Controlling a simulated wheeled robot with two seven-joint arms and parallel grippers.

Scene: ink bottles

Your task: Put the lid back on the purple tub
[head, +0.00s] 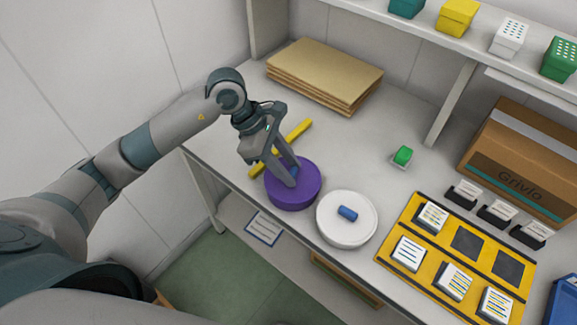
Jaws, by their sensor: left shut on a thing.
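The purple tub (291,202) stands near the left front edge of the worktop. A round purple lid (308,174) lies over its top, level as far as I can see. My left gripper (291,180) comes down from above and is shut on the lid's small blue knob, which the fingers mostly hide. I cannot tell whether a thin gap is left between lid and tub. My right gripper is not in view.
A white tub (347,224) with a blue knob stands close on the right. A yellow bar (301,131) lies behind the purple tub. A yellow tray (411,272) with cards, a green item (403,155), cardboard sheets (325,68) and a box (530,150) surround free worktop.

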